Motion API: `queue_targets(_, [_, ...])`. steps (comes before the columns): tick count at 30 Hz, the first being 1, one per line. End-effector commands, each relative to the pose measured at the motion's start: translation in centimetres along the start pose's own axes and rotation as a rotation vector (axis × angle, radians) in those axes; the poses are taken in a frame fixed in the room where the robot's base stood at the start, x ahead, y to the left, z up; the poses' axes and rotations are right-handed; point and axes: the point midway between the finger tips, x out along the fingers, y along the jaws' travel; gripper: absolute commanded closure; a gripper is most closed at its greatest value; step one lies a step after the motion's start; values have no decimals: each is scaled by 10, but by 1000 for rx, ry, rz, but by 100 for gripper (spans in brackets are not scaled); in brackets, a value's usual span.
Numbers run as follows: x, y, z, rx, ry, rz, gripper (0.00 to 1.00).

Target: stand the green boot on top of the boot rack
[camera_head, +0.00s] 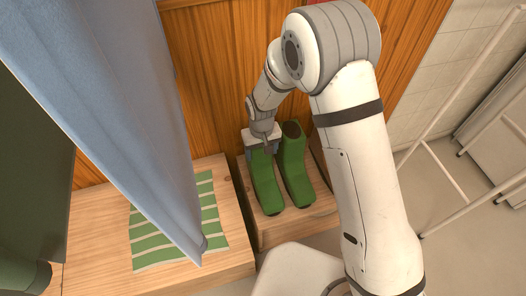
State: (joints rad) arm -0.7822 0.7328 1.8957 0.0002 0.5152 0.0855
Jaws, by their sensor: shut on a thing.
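Two green boots stand side by side on a wooden rack (262,231). My gripper (261,148) is shut on the top of the left green boot (265,190). The fingers and the boot's opening are partly hidden by my wrist. This boot looks upright, with its toe toward the front; I cannot tell whether its sole touches the rack. The right green boot (297,180) stands close beside it, its dark opening showing. My forearm covers the rack's right part.
A wooden bench (235,262) with a green-striped cloth (150,245) is at left. A blue cloth (120,110) hangs over it, left of my gripper. A wood-panelled wall (205,60) is behind. A pale metal frame (445,175) stands at right on the floor.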

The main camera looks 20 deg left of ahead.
Motion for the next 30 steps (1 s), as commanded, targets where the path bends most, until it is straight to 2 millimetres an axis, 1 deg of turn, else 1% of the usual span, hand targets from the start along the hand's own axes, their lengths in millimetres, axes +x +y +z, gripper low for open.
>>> queue_targets(6, [-1,0,-1,-1,4,0,97])
queue_targets(10, [3,0,-1,-1,4,0,97])
queue_targets(11, [4,0,-1,-1,2,0,30])
queue_targets(12, [3,-1,-1,-1,2,0,27])
queue_targets(18, [3,-1,-1,-1,2,0,11])
queue_targets(19, [2,-1,-1,-1,2,0,9])
queue_targets(26, [1,-1,-1,-2,2,0,9])
queue_targets(30, [-10,-1,-1,-2,4,0,9])
